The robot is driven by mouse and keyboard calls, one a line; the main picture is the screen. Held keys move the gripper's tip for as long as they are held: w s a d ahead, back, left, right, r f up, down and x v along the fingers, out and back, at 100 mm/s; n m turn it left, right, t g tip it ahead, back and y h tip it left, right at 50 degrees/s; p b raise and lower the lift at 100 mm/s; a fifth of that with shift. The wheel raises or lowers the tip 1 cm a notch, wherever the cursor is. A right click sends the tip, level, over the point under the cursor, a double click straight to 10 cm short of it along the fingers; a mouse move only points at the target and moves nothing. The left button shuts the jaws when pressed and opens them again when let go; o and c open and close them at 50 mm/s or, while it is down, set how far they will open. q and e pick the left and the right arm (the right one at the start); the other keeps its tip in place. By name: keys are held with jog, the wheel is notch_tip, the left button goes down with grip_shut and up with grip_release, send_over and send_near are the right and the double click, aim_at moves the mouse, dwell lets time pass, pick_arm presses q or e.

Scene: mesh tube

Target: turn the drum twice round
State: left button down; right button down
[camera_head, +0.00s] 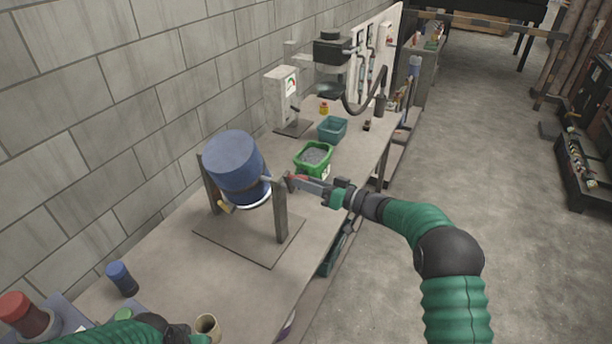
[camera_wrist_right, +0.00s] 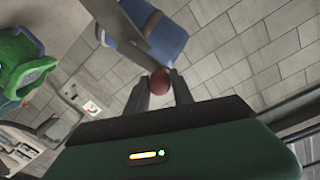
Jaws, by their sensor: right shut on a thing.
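The blue drum (camera_head: 235,165) hangs tilted between two grey posts on a flat base plate (camera_head: 222,238) on the bench. A pale band shows at its lower edge. My right gripper (camera_head: 296,182) is at the near-right post, on the side facing the aisle. In the right wrist view its two fingers (camera_wrist_right: 160,92) are shut on a round red-brown crank knob (camera_wrist_right: 160,80), with the blue drum (camera_wrist_right: 150,38) and a grey post beyond. My left arm shows at the bottom left of the head view; its fingers cannot be made out.
A green bin of grey bits (camera_head: 314,157) stands just behind the right gripper, with a teal bin (camera_head: 332,128) further back. A dark blue jar (camera_head: 122,278) and a tan cup (camera_head: 208,327) stand at the near end. The bench (camera_head: 185,285) is clear in front of the base plate.

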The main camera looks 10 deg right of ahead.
pick_arm(q)
jog(key=shift+r, duration=0.5)
pick_arm(e)
jog(key=shift+w+r+m, duration=0.2)
jog(key=shift+r+m, duration=0.1)
jog(key=c, duration=1.4)
grip_release()
jog(key=shift+o, duration=1.4)
jog(key=shift+w+a+f, duration=0.1)
jog(key=shift+w+f, duration=0.05)
jog(key=shift+w+a+f, duration=0.1)
jog(key=shift+a, duration=0.05)
jog(key=shift+s, duration=0.2)
pick_arm(q)
jog(key=b+x, duration=0.3)
jog(key=shift+s+a+f, duration=0.15)
jog(key=shift+s+f, duration=0.05)
jog(key=shift+f, duration=0.1)
pick_arm(e)
jog(key=v, duration=1.6)
jog(key=shift+d, duration=0.45)
